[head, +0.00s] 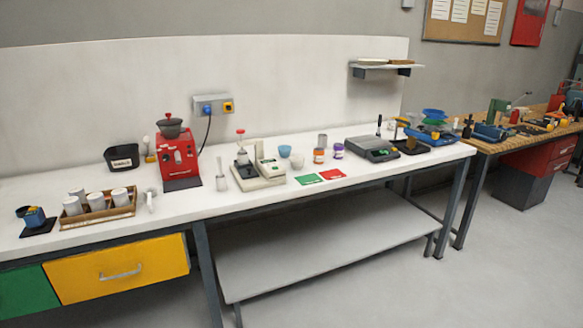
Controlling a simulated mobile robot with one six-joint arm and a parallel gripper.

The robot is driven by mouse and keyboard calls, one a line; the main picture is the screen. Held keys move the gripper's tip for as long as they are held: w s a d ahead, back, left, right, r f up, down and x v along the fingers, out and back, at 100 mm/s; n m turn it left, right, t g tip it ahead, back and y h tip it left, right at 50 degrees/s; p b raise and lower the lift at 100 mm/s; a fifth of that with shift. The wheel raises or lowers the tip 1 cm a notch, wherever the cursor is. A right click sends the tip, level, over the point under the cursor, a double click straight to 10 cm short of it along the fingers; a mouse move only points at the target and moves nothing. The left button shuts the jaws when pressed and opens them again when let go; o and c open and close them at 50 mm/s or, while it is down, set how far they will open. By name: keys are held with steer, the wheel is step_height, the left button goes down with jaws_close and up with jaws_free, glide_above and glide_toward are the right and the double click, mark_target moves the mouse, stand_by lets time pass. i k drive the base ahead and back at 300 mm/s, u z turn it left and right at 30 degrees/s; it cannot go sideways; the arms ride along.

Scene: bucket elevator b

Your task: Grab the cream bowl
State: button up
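A small pale, off-white bowl (297,161) stands on the white workbench (228,203), near the middle of the picture. It looks like the cream bowl, though it is small at this distance. A light blue bowl or cup (285,151) stands just behind it to the left. An orange-labelled jar (319,156) stands close to its right. My gripper and arm are not in view.
A beige machine (258,173) stands left of the bowl. A dark scale (371,148) and purple jar (338,151) are to the right. A red grinder (178,160) stands further left. Floor in front is clear.

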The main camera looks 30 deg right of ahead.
mark_target(297, 163)
steer(key=z, duration=0.05)
steer(key=i, duration=1)
steer(key=u, duration=0.15)
steer(key=k, duration=0.95)
steer(key=z, duration=0.15)
steer(key=i, duration=0.6)
